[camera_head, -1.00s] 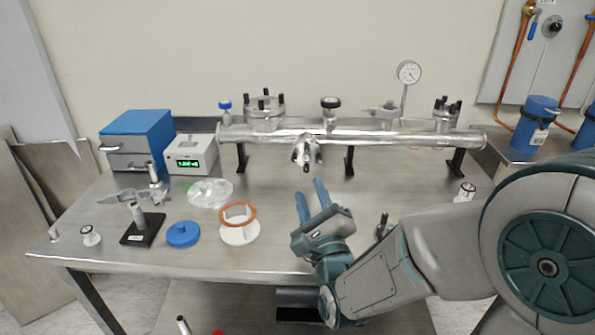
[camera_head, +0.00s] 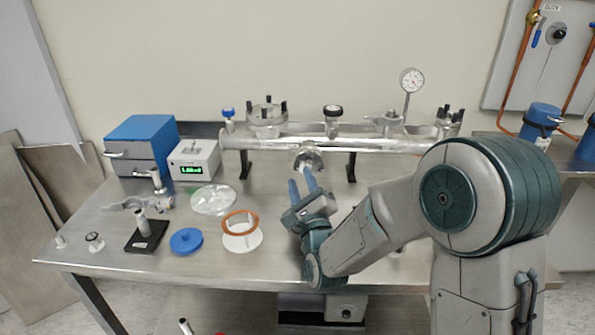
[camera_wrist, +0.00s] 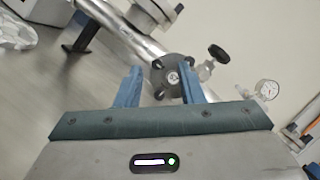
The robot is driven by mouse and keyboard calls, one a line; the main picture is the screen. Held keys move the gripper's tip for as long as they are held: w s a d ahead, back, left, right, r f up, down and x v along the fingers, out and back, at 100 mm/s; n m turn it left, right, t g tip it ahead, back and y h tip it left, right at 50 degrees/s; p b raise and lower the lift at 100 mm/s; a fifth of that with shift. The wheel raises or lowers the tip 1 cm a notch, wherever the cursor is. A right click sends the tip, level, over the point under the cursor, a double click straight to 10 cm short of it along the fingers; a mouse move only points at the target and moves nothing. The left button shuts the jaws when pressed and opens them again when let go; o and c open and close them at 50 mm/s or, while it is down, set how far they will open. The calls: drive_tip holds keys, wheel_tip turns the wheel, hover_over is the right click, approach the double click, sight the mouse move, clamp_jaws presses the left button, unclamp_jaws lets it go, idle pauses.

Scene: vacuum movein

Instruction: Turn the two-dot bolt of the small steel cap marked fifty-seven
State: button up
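A small round steel cap (camera_head: 309,158) with dark bolts around its rim sits on the front of the long steel tube (camera_head: 275,140). In the wrist view the cap (camera_wrist: 173,76) shows a pale label in its middle; I cannot read its number or the bolts' dots. My gripper (camera_head: 300,182) is open, with its two blue fingers pointing up at the cap from just below in the head view. In the wrist view my gripper (camera_wrist: 162,73) has the cap between and beyond its fingertips. No bolt is clearly between the fingers, and contact cannot be told.
Two bolted flanges, left (camera_head: 267,113) and right (camera_head: 448,118), stand on the tube, with a black knob (camera_head: 333,111) and a dial gauge (camera_head: 411,80).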

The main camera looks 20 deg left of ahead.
sight(296, 170)
drive_tip(key=shift+w+a, duration=0.35)
drive_tip(key=shift+w, duration=0.2)
drive_tip(key=shift+w+a, duration=0.3)
drive_tip(key=shift+w, duration=0.2)
drive_tip(key=shift+w+a+r, duration=0.15)
drive_tip(key=shift+w+a, duration=0.15)
drive_tip(key=shift+w, duration=0.25)
clamp_jaws()
drive_tip(key=shift+n, duration=0.3)
